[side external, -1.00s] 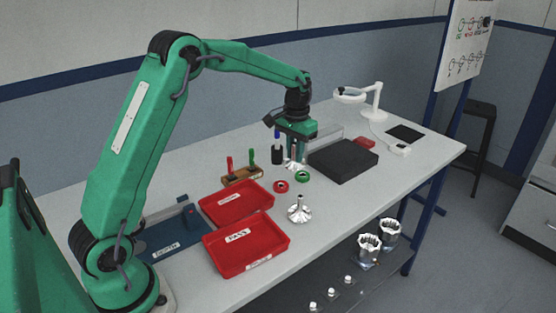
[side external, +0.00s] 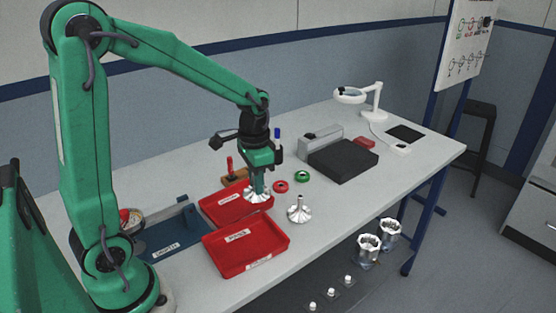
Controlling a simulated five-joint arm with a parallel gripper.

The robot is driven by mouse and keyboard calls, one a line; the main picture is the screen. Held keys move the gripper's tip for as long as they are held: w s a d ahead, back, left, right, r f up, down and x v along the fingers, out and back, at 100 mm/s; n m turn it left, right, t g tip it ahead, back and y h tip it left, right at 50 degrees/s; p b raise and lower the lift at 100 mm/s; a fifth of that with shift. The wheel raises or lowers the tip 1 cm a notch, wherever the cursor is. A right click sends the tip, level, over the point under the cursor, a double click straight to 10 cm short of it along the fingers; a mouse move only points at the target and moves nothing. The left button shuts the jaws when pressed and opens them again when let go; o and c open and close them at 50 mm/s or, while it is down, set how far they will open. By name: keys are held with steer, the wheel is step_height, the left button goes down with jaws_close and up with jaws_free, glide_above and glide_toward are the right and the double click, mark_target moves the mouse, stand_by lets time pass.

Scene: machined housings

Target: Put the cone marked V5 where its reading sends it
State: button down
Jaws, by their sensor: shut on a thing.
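My gripper (side external: 258,184) is shut on a silver finned cone (side external: 255,198), its flared end down. It holds the cone at the right end of the rear red tray (side external: 222,207); I cannot tell whether the cone touches the tray. A second silver cone (side external: 299,211) stands upright on the table, right of the trays. No V5 mark is legible on either cone. The front red tray (side external: 240,262) looks empty. A blue tray (side external: 170,248) lies to the left. The tray labels are too small to read surely.
A red ring (side external: 281,187) and a green ring (side external: 303,176) lie right of my gripper. A black block (side external: 343,160) and a white magnifier lamp (side external: 373,99) stand farther back. Two clear-and-silver cups (side external: 369,248) sit on the lower shelf. The table's right part has free room.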

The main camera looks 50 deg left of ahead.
steer(key=shift+s+d, duration=0.15)
steer(key=shift+s, duration=0.45)
steer(key=shift+f, duration=0.15)
glide_above(237, 207)
step_height(237, 207, down, 7)
steer(key=shift+w+r, duration=0.1)
steer(key=shift+f, duration=2)
steer(key=shift+f, duration=0.1)
steer(key=c, duration=1.3)
jaws_free()
